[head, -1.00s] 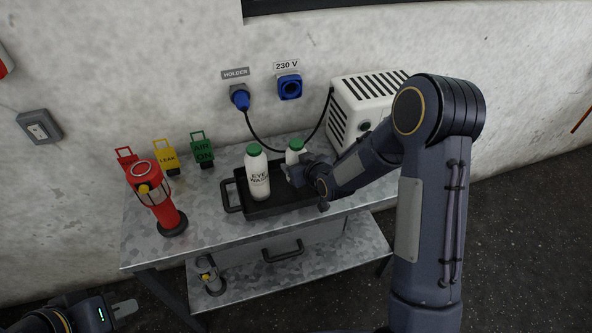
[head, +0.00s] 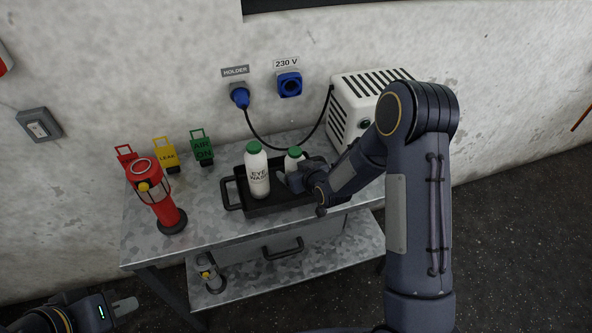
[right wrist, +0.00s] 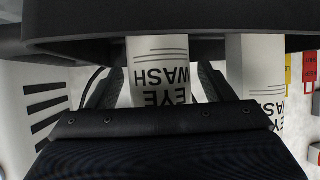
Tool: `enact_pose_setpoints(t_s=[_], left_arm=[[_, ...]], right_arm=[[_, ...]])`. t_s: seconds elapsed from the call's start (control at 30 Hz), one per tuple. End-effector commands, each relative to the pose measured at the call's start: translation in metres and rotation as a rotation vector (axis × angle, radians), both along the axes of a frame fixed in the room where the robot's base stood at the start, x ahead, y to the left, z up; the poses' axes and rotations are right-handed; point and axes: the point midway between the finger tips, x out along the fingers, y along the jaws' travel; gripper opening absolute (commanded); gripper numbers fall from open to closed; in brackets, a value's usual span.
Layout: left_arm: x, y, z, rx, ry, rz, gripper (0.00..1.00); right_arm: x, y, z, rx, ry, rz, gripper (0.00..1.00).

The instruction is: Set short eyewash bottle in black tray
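The short white eyewash bottle (head: 292,163) with a green cap stands upright over the right part of the black tray (head: 234,207). My right gripper (head: 288,180) is around its body; the wrist view shows the bottle (right wrist: 159,75) between both fingers, seemingly gripped. The arm hides its base, so I cannot tell whether it touches the tray floor. A taller eyewash bottle (head: 258,177) stands in the tray to its left and also shows in the wrist view (right wrist: 255,70). My left gripper (head: 124,306) is low at the left, away from the table; its opening is unclear.
A red lamp-like device (head: 160,200) stands left of the tray on the metal table (head: 205,228). Red, yellow (head: 165,155) and green (head: 202,150) tags stand behind it. A white vented box (head: 350,100) with a cable is at the back right. A lower shelf (head: 300,278) runs below.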

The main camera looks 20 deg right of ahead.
Motion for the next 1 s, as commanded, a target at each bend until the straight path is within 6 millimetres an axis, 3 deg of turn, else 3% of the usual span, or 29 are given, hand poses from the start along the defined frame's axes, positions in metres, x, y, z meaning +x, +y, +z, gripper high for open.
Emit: enact_pose_setpoints(t_s=[0.3,0.73,1.0], left_arm=[[0.000,0.000,0.004,0.000,-0.001,0.000,0.00],[0.000,0.000,-0.011,0.000,0.000,0.000,0.00],[0.000,0.000,-0.013,0.000,0.000,0.000,0.00]], right_arm=[[-0.003,-0.001,0.005,0.000,0.000,-0.001,0.75],[-0.078,-0.019,0.048,0.001,-0.003,-0.001,0.75],[-0.101,-0.025,0.065,0.003,0.004,-0.006,0.75]])
